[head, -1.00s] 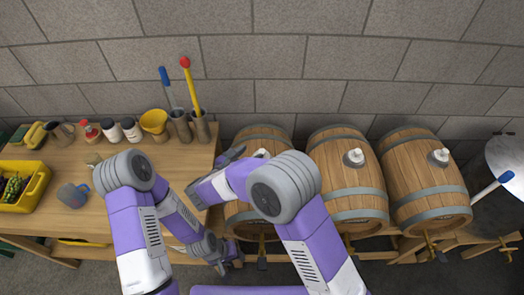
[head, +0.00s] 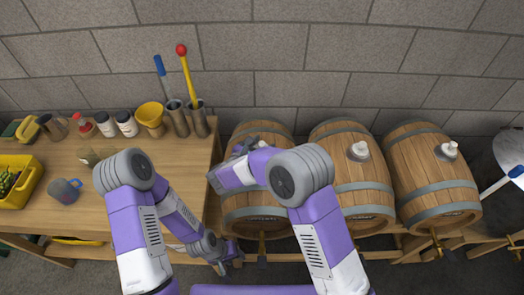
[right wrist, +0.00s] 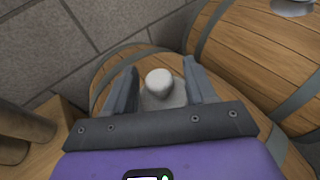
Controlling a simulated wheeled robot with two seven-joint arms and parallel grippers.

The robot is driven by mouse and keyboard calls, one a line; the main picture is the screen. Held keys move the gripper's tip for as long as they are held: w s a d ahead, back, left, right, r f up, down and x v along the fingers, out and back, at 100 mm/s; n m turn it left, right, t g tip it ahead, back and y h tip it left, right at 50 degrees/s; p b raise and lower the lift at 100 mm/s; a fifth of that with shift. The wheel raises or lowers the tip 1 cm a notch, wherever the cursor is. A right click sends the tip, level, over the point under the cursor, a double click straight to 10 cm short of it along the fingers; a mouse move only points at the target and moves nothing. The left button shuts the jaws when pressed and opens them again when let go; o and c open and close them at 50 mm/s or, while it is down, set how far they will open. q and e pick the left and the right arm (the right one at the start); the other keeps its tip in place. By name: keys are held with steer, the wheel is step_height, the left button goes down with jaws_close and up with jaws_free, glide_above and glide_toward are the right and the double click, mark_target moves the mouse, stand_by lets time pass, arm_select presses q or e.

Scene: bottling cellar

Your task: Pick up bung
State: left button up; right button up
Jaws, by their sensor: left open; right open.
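A pale bung (right wrist: 160,84) with a rounded knob sits on top of the leftmost barrel (head: 258,211). In the right wrist view it stands between the two fingers of my open right gripper (right wrist: 158,78), with no clear sign of contact. In the head view my right gripper (head: 248,148) is over that barrel, and the arm hides most of its bung. Similar bungs sit on the middle barrel (head: 359,151) and the right barrel (head: 450,149). My left gripper (head: 233,257) is open and empty, low by the table's front edge.
The wooden table (head: 170,160) at left holds a yellow crate (head: 32,186), a grey mug (head: 64,190), a yellow funnel (head: 150,115), bottles and brush holders (head: 188,120). A stone wall is close behind the barrels. Neighbouring barrels stand close on the right.

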steer(key=shift+w, duration=0.1)
steer(key=shift+c, duration=0.2)
jaws_close()
